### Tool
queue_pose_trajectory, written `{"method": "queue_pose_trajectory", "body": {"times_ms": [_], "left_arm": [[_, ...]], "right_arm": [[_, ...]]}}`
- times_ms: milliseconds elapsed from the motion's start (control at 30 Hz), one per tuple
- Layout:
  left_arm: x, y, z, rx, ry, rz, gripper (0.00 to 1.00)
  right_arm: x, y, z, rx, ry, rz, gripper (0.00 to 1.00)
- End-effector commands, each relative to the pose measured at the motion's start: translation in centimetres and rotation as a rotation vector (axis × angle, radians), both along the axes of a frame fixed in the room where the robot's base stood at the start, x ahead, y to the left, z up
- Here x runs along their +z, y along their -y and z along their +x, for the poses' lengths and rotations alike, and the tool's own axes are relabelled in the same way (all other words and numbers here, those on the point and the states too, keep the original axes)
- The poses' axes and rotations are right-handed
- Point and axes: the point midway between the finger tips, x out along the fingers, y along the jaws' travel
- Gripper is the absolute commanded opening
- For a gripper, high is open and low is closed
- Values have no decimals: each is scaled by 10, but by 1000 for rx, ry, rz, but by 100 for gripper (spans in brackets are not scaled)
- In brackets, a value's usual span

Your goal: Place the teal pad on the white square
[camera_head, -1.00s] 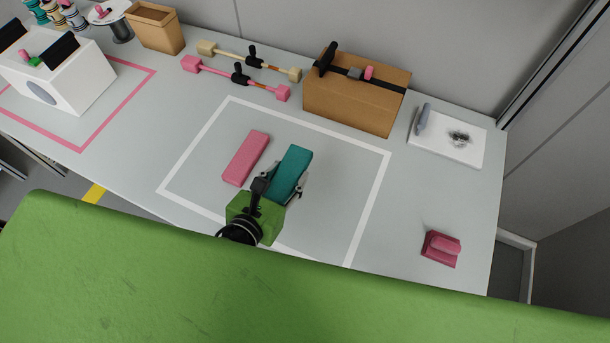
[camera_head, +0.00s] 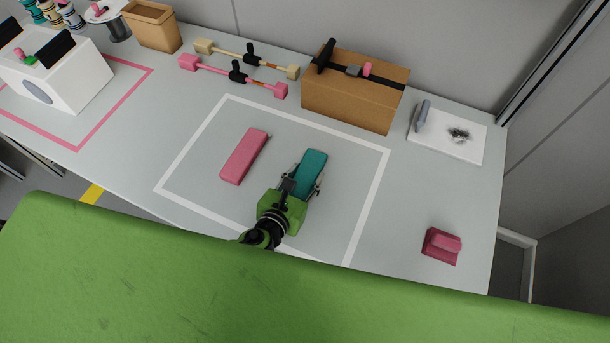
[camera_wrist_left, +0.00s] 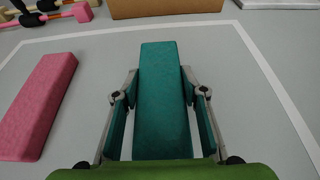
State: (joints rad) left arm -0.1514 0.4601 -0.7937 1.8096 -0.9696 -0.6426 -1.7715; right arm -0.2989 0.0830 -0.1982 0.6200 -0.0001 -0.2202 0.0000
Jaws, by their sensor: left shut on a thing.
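The teal pad (camera_head: 312,168) is a long block inside the white square (camera_head: 300,121), a white outline on the grey table. My left gripper (camera_head: 302,189) is shut on the teal pad, with one finger along each long side; the wrist view also shows the pad (camera_wrist_left: 164,90) between the fingers. I cannot tell whether the pad touches the table or is slightly above it. The near edge of the outline is partly hidden by my arm and green body. My right gripper is not in view.
A pink pad (camera_head: 244,156) lies inside the outline, left of the teal pad. A cardboard box (camera_head: 350,101) stands behind. A white board (camera_head: 470,138) and a dark pink block (camera_head: 441,246) lie to the right. The outline's right part is clear.

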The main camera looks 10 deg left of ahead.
Motion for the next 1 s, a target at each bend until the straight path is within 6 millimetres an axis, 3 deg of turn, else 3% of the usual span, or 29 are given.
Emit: {"method": "queue_pose_trajectory", "body": {"times_ms": [167, 200, 233, 267, 667, 1000], "left_arm": [[-4, 0, 0, 0, -1, 1, 25], [-3, 0, 0, 0, -1, 0, 47], [-3, 0, 0, 0, -1, 0, 55], [-3, 0, 0, 0, -1, 0, 56], [1, -1, -3, 0, -1, 0, 56], [24, -12, -62, -2, -4, 0, 56]], "right_arm": [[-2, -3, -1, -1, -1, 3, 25], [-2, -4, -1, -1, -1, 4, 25], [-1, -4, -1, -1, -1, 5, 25], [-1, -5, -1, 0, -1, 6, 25], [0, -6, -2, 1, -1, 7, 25], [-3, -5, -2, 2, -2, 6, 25]]}}
